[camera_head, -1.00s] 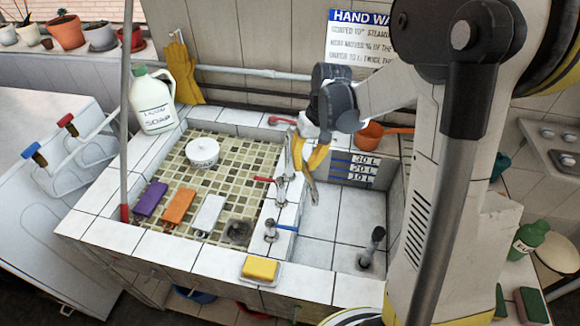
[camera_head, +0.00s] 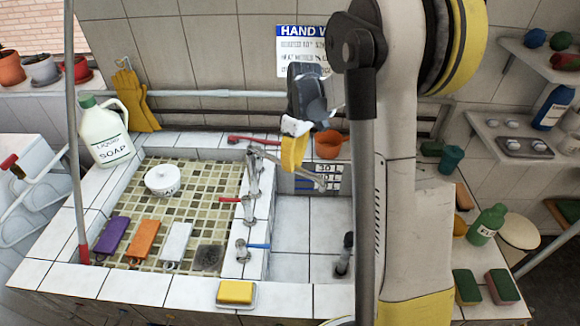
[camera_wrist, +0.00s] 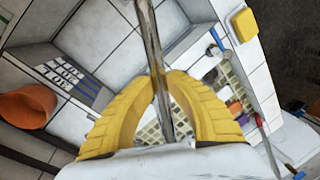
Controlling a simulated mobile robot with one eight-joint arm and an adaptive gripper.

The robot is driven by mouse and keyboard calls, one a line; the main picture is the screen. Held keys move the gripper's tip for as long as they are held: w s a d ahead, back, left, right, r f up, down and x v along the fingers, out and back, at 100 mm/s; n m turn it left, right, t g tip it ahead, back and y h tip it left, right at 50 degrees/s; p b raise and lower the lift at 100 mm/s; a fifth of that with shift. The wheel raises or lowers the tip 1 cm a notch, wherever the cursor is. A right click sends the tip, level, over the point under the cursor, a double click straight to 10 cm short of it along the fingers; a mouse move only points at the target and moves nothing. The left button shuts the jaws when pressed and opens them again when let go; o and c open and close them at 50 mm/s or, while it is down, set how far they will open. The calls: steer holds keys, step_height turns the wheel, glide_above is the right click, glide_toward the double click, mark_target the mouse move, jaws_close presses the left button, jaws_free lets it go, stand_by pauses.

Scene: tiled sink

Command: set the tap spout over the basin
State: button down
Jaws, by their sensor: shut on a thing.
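The metal tap spout (camera_head: 312,177) slants from the tap column (camera_head: 253,174) on the divider between the two sink sections, its free end out over the white-tiled basin (camera_head: 303,212) on the right. My gripper (camera_head: 294,166) has yellow fingers and is at the spout. In the wrist view, its fingertips (camera_wrist: 163,78) close around the spout (camera_wrist: 150,35), which runs between them. In the head view the fingers hide part of the spout. My arm hides the right part of the basin.
The left section has a mosaic floor (camera_head: 190,205) with a white round pot (camera_head: 163,180) and coloured blocks. Red-handled (camera_head: 250,139) and blue-handled (camera_head: 256,246) valves stand near the spout. An orange pot (camera_head: 329,144) is behind the basin. A soap jug (camera_head: 105,135) stands at left.

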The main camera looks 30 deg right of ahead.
stand_by(0.3)
steer(key=c, duration=1.3)
jaws_free()
steer(key=shift+w, duration=0.1)
steer(key=shift+c, duration=0.2)
step_height(320, 180, up, 12)
steer(key=d, duration=0.2)
steer(key=shift+w+f, duration=0.15)
steer(key=shift+w, duration=0.3)
